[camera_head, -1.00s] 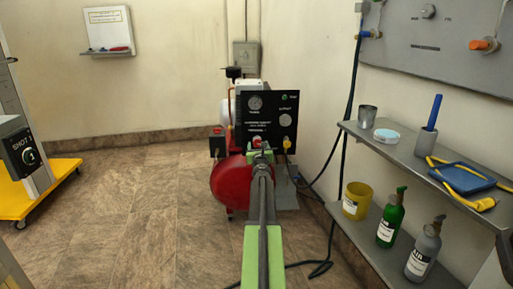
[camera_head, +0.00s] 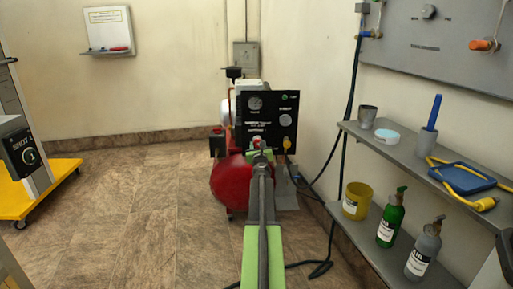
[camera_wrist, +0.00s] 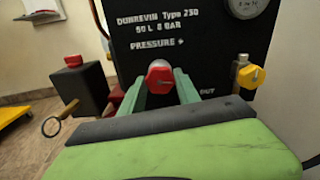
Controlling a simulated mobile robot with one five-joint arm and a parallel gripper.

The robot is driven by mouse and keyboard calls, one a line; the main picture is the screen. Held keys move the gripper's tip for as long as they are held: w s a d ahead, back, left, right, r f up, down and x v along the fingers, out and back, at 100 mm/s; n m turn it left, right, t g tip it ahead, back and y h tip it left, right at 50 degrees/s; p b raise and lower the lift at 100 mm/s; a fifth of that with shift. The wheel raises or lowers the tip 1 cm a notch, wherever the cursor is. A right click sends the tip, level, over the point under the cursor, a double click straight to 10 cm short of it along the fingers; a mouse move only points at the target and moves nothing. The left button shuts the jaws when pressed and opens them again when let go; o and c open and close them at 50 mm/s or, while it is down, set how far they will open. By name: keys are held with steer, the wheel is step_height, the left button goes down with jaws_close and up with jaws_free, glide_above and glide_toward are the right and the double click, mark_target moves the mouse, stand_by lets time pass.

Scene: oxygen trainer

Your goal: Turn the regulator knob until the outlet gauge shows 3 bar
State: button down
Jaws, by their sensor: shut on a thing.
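The red regulator knob (camera_wrist: 159,75) sits low on the black panel (camera_head: 285,105), below the "PRESSURE" lettering. My gripper (camera_wrist: 161,84) reaches it from the front, with one green finger on each side, shut on the knob. In the head view my gripper (camera_head: 259,153) is at the panel's lower edge and mostly covers the knob. The outlet gauge (camera_head: 285,120) is at the panel's right side. Its needle is too small to read there. In the wrist view only the bottom of the gauge (camera_wrist: 243,7) shows, so its reading is cut off.
A yellow valve knob (camera_wrist: 250,76) is close to the right of my gripper. A black box with a red top (camera_wrist: 80,88) and a ring (camera_wrist: 52,126) are at left. The red tank (camera_head: 230,182) is below the panel. A shelf (camera_head: 405,150) stands at right.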

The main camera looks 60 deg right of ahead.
steer(key=c, duration=0.9)
jaws_free()
steer(key=v, duration=1.7)
steer(key=shift+s+a, duration=0.15)
